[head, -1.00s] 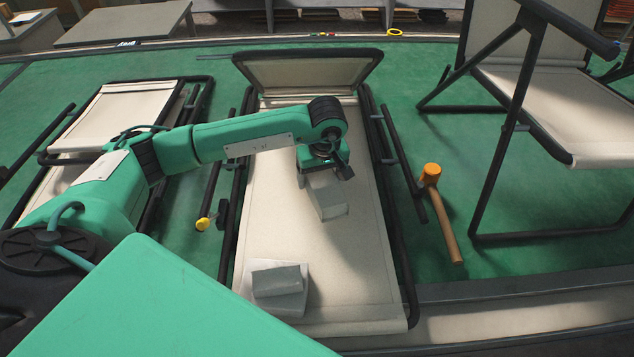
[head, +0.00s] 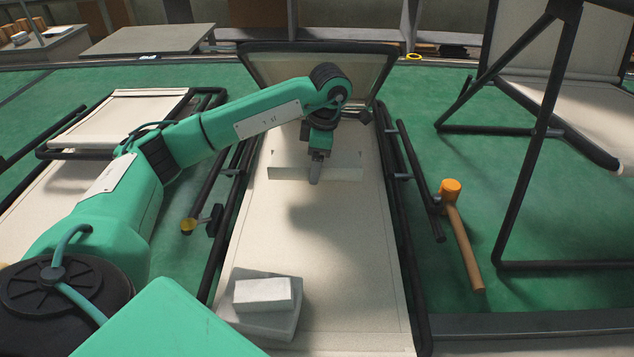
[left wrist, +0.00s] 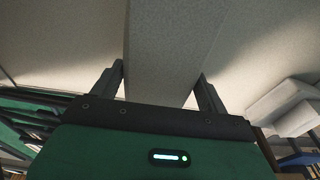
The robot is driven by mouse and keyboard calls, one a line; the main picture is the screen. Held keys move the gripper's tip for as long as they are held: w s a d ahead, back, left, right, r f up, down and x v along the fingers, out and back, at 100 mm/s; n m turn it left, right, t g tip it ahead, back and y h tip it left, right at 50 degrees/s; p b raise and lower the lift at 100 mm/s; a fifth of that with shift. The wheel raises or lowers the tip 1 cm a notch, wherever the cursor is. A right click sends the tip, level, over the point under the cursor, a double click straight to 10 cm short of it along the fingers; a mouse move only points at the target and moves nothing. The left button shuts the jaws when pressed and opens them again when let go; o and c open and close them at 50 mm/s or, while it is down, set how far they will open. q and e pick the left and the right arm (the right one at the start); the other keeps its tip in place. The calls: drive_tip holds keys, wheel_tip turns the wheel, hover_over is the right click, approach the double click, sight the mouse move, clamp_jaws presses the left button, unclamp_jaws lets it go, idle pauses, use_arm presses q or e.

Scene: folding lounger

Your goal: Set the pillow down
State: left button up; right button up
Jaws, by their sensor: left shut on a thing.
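The pillow (head: 340,172) is a pale, long block lying crosswise near the raised far end of the middle lounger (head: 350,290). My left gripper (head: 315,182) comes down over the pillow's middle and is shut on it. In the left wrist view the pillow (left wrist: 168,50) runs between the two fingers (left wrist: 160,82). I cannot tell whether the pillow touches the lounger's fabric or hangs just above it. My right gripper is not in view.
Two stacked pale blocks (head: 262,294) sit at the lounger's near end. An orange mallet (head: 463,245) lies to its right on the green floor. Another lounger (head: 115,120) lies at left, and a dark-framed one (head: 545,110) stands at right. The lounger's middle is clear.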

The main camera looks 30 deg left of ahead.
sight(316, 190)
use_arm(q)
wheel_tip(316, 190, down, 6)
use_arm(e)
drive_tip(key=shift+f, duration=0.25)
use_arm(q)
drive_tip(key=shift+f, duration=0.15)
drive_tip(key=o, duration=1)
drive_tip(key=shift+o, duration=0.2)
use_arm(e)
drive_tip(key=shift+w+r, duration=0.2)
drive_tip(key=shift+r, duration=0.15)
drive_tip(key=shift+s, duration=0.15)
